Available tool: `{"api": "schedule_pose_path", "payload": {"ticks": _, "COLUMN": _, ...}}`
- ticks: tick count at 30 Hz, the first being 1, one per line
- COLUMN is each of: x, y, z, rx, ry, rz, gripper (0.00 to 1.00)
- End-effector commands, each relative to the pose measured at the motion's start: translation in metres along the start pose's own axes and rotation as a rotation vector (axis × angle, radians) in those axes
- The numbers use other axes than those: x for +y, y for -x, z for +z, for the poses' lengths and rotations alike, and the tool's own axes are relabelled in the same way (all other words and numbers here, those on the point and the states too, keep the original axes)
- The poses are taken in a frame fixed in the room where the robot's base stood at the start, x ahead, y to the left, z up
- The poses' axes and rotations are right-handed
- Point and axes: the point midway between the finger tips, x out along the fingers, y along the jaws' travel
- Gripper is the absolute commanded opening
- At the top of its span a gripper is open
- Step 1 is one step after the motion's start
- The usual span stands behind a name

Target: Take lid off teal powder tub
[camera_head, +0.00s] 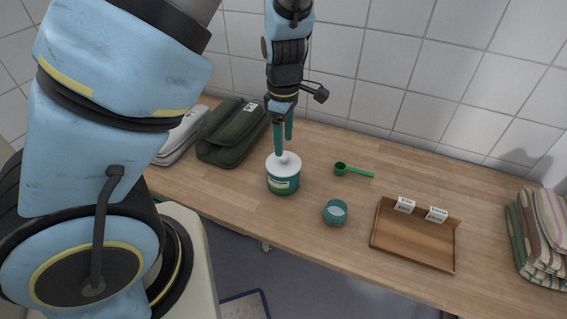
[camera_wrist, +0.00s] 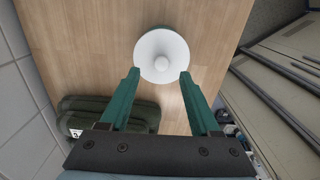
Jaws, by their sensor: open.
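The teal powder tub (camera_head: 284,184) stands upright on the wooden counter, below my gripper. My gripper (camera_head: 283,150) points down just above the lid. Nothing is held.
A small teal cup (camera_head: 335,213) and a green scoop (camera_head: 354,171) lie to the right of the tub. A wooden tray (camera_head: 413,238) with two labels is further right. The counter's front edge is near.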

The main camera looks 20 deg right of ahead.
Motion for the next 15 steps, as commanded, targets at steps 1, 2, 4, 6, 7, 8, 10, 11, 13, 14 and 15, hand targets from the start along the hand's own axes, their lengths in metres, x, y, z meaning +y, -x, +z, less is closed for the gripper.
{"api": "schedule_pose_path", "payload": {"ticks": 1, "x": -0.002, "y": -0.008, "z": -0.001, "rx": 0.003, "ry": 0.002, "rz": -0.005, "gripper": 0.63}}
{"api": "schedule_pose_path", "payload": {"ticks": 2, "x": -0.003, "y": -0.013, "z": -0.001, "rx": 0.002, "ry": 0.002, "rz": -0.005, "gripper": 0.63}}
{"api": "schedule_pose_path", "payload": {"ticks": 4, "x": -0.004, "y": -0.024, "z": -0.001, "rx": 0.003, "ry": 0.002, "rz": -0.005, "gripper": 0.63}}
{"api": "schedule_pose_path", "payload": {"ticks": 6, "x": -0.003, "y": -0.033, "z": 0.0, "rx": 0.001, "ry": 0.002, "rz": -0.004, "gripper": 0.63}}
{"api": "schedule_pose_path", "payload": {"ticks": 7, "x": -0.003, "y": -0.036, "z": 0.0, "rx": 0.001, "ry": 0.003, "rz": -0.003, "gripper": 0.63}}
{"api": "schedule_pose_path", "payload": {"ticks": 8, "x": -0.003, "y": -0.039, "z": 0.0, "rx": 0.001, "ry": 0.001, "rz": -0.003, "gripper": 0.63}}
{"api": "schedule_pose_path", "payload": {"ticks": 10, "x": -0.003, "y": -0.042, "z": 0.0, "rx": 0.0, "ry": 0.001, "rz": -0.001, "gripper": 0.63}}
{"api": "schedule_pose_path", "payload": {"ticks": 11, "x": -0.003, "y": -0.043, "z": 0.0, "rx": 0.0, "ry": 0.001, "rz": -0.001, "gripper": 0.63}}
{"api": "schedule_pose_path", "payload": {"ticks": 13, "x": -0.003, "y": -0.043, "z": 0.001, "rx": 0.0, "ry": 0.0, "rz": -0.001, "gripper": 0.63}}
{"api": "schedule_pose_path", "payload": {"ticks": 14, "x": -0.003, "y": -0.043, "z": 0.001, "rx": 0.0, "ry": 0.0, "rz": 0.0, "gripper": 0.63}}
{"api": "schedule_pose_path", "payload": {"ticks": 15, "x": -0.003, "y": -0.043, "z": 0.001, "rx": 0.0, "ry": 0.0, "rz": 0.0, "gripper": 0.63}}
